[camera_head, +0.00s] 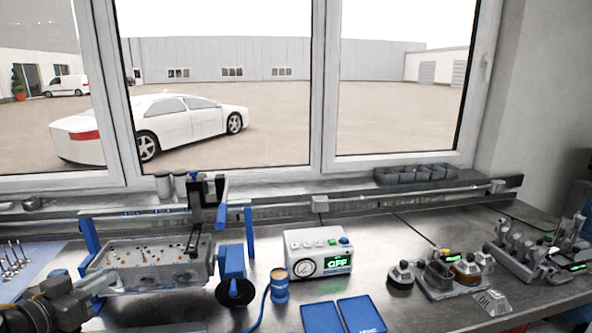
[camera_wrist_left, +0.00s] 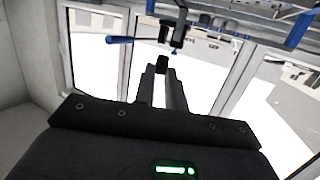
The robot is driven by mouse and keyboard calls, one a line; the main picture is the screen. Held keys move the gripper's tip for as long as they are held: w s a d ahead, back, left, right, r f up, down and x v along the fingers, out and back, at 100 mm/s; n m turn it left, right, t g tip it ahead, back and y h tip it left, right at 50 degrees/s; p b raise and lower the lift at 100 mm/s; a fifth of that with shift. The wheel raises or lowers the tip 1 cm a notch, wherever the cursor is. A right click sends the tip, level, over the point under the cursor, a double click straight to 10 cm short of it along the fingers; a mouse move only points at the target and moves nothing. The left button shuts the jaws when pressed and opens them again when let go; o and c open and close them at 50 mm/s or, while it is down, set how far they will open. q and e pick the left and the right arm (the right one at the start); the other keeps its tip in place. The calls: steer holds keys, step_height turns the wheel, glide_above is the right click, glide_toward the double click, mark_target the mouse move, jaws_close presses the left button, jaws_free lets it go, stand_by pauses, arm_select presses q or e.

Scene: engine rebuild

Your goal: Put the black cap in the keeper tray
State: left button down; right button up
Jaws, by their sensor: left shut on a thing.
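My left gripper (camera_head: 112,281) comes in from the lower left and is at the front left side of the grey cylinder head (camera_head: 160,277). In the left wrist view its two fingers (camera_wrist_left: 163,78) are shut on a small black piece, the black cap (camera_wrist_left: 162,63). I cannot make out the cap in the head view. Two flat blue trays (camera_head: 322,318) and (camera_head: 361,315) lie at the front middle of the bench; I cannot tell if either is the keeper tray. My right gripper is not in view.
A blue-framed fixture with a black lever tool (camera_head: 206,205) stands around the cylinder head. A white gauge box (camera_head: 318,253) and a blue can (camera_head: 279,285) are to its right. A dark compartment tray (camera_head: 415,174) sits at the back. Bottles and fittings stand at right.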

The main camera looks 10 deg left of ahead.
arm_select(q)
steer(key=d+f+m+g+h+b, duration=0.1)
steer(key=d+f+m+h+b, duration=0.3)
steer(key=d+f, duration=1.8)
steer(key=shift+w+d+f+m+g+h+b, duration=0.35)
steer(key=shift+f+h+b, duration=0.8)
steer(key=shift+b, duration=1.6)
